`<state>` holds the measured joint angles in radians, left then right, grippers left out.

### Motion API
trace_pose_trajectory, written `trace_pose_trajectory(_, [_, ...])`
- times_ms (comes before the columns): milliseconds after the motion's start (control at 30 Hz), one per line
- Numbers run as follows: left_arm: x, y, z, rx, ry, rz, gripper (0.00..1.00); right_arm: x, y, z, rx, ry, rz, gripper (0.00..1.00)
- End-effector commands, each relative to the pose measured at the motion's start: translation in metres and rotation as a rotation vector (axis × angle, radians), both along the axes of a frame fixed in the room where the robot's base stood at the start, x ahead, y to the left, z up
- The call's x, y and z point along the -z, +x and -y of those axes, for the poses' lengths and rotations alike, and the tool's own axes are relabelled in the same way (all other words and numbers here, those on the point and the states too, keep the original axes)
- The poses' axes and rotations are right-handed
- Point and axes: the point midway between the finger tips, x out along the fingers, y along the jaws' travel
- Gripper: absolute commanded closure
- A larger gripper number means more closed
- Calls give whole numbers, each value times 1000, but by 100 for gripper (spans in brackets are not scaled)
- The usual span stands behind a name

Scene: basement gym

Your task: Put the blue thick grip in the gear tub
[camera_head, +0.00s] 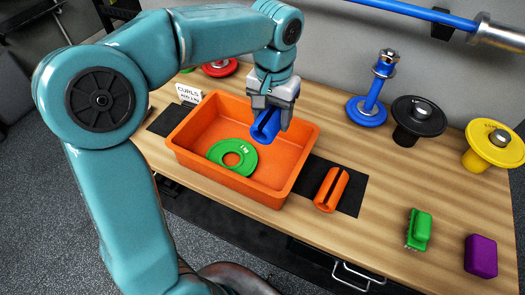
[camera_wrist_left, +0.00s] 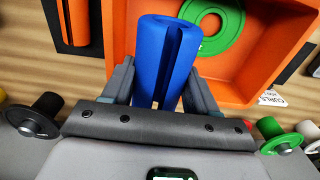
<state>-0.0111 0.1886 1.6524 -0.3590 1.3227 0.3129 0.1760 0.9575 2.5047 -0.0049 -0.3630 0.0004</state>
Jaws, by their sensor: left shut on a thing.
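The blue thick grip (camera_head: 265,125) is a short slotted cylinder held between the fingers of my left gripper (camera_head: 272,108). In the left wrist view the blue grip (camera_wrist_left: 164,60) sits between the two fingers (camera_wrist_left: 158,88). The gear tub (camera_head: 188,163) is an orange open box on the bench. The left gripper is over the tub's back right part, and the blue grip appears above the tub floor. Whether the grip touches the tub is not clear. A green ring plate (camera_head: 248,163) lies inside the tub. My right gripper is not in view.
An orange slotted grip (camera_head: 328,192) lies on a dark mat (camera_head: 352,190) right of the tub. A green brush-like block (camera_head: 418,230), a purple block (camera_head: 481,256) and blue, black and yellow weight stands (camera_head: 367,110) are farther right. A small sign (camera_head: 188,93) stands behind the tub.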

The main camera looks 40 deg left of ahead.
Motion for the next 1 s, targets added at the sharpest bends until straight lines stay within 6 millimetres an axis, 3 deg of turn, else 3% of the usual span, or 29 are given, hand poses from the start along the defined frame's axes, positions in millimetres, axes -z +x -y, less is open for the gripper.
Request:
trace_pose_trajectory(100, [37,-1,0,-1,1,-5,79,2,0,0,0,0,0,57])
trace_pose_trajectory(300, [79,-1,-1,0,0,-2,79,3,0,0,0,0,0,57])
trace_pose_trajectory(467, [93,0,-2,-1,1,0,79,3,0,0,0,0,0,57])
trace_pose_trajectory(700, [128,-1,-4,0,1,-1,79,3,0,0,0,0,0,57])
trace_pose_trajectory(1000, [132,0,-3,0,0,2,79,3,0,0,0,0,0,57])
